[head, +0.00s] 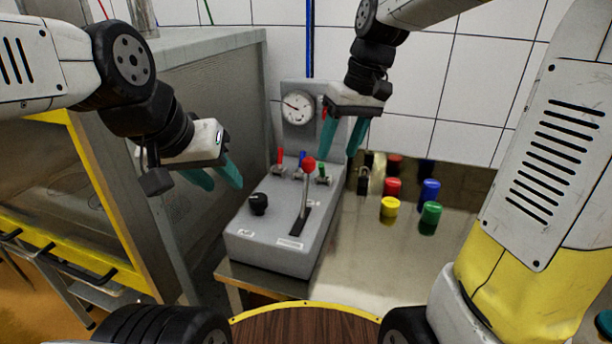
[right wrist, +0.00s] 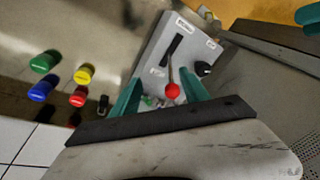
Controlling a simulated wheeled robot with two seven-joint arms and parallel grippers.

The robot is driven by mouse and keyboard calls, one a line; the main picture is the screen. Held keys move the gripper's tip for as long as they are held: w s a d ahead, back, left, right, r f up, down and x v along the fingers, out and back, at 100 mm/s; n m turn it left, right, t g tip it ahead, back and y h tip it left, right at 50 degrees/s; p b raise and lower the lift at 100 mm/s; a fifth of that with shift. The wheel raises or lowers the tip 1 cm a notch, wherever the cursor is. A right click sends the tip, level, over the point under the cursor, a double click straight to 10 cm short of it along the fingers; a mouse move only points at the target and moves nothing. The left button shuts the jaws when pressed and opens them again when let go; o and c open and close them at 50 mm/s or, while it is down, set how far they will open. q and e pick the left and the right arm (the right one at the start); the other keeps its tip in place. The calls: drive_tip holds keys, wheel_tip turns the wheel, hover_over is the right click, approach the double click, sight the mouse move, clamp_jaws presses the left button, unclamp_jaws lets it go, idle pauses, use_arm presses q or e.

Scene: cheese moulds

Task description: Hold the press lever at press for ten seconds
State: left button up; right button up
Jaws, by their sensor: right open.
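The press lever (head: 306,187) has a red ball knob and stands in a dark slot on top of a grey press box (head: 265,240). In the right wrist view the lever's red knob (right wrist: 172,90) shows between the fingers, leaning from the slot's gauge-side end. My right gripper (head: 339,152) is open and empty, above and right of the knob, apart from it in the head view. It also shows in the right wrist view (right wrist: 162,82). My left gripper (head: 226,186) has its fingers apart and empty, left of the press. The labels by the slot are too small to read surely.
A round gauge (head: 297,108) stands on the press's back panel. A black knob (head: 258,203) is left of the slot. Coloured cylinders (head: 390,207) and a padlock (head: 363,181) stand on the metal table (head: 370,262). A grey cabinet (head: 215,105) is at left.

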sight(312, 158)
drive_tip(key=w+a+f+g, duration=0.1)
drive_tip(key=w+f, duration=0.1)
drive_tip(key=w+a+f+n+g, duration=0.1)
drive_tip(key=w+a+f, duration=0.1)
drive_tip(key=w+a+f+n+g, duration=0.1)
drive_tip(key=w+a, duration=0.1)
drive_tip(key=shift+w+a+f, duration=0.1)
drive_tip(key=shift+w+f, duration=0.2)
drive_tip(key=shift+f, duration=0.1)
drive_tip(key=shift+a+f, duration=0.1)
drive_tip(key=shift+f, duration=0.1)
drive_tip(key=x, duration=0.7)
drive_tip(key=shift+s+a+f, duration=0.1)
drive_tip(key=shift+a+f, duration=0.05)
drive_tip(key=shift+f, duration=0.1)
clamp_jaws()
idle(0.5)
